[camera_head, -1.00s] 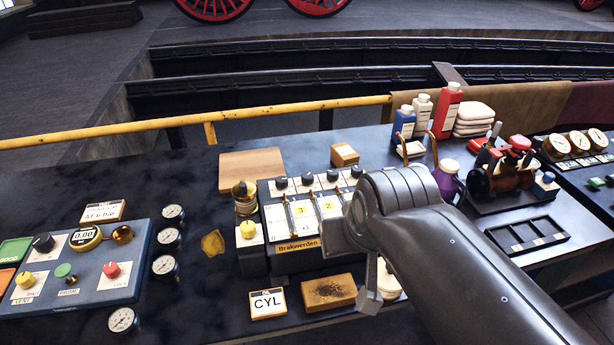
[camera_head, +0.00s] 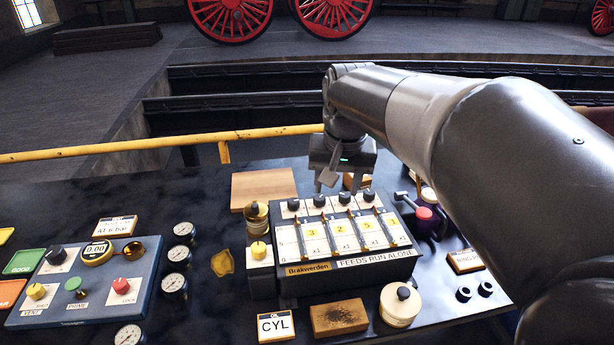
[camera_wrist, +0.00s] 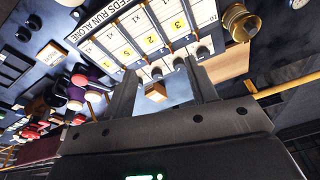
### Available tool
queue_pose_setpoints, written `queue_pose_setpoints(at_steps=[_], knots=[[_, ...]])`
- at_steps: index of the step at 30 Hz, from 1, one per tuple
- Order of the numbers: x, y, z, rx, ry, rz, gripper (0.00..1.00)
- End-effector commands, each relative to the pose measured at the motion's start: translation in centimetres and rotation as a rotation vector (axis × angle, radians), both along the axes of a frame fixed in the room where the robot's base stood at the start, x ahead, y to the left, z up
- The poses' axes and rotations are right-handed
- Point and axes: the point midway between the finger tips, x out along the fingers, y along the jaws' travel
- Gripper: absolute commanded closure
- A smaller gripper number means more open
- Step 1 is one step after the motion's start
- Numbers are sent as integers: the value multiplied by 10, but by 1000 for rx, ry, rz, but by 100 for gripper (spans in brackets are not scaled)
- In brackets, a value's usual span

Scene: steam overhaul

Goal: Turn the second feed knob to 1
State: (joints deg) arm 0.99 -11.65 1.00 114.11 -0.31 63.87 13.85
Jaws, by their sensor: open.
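The feed box (camera_head: 330,275), labelled Brakwerden and "FEEDS RUN ALONE", stands on the bench with a row of black knobs along its back edge. The second feed knob from the left (camera_head: 319,200) is in that row; it also shows in the wrist view (camera_wrist: 180,64), where the row runs right to left. Its setting is too small to read. My gripper (camera_head: 336,180) is open and empty, pointing down just behind and above the row. In the wrist view its fingers (camera_wrist: 163,88) reach toward the knobs, apart from them. The fourth knob is partly hidden there by a finger.
A wooden block (camera_head: 352,181) lies behind the knobs, near my fingers. A yellow rail (camera_head: 130,147) runs along the back.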

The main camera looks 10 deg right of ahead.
Motion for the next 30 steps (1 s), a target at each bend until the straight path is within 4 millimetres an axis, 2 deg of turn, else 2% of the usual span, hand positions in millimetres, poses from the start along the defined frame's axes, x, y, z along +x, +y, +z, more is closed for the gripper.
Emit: queue_pose_setpoints(at_steps=[1, 9, 15, 21, 26, 30], knots=[[17, 0, -2, 4, 24, -18, 48], [96, -2, -19, 24, 135, -125, 48], [142, -3, -40, 33, 203, -193, 48], [161, -4, -52, 36, 234, -227, 48], [163, -4, -63, 35, 241, -231, 48], [162, -4, -86, 35, 241, -231, 48]])
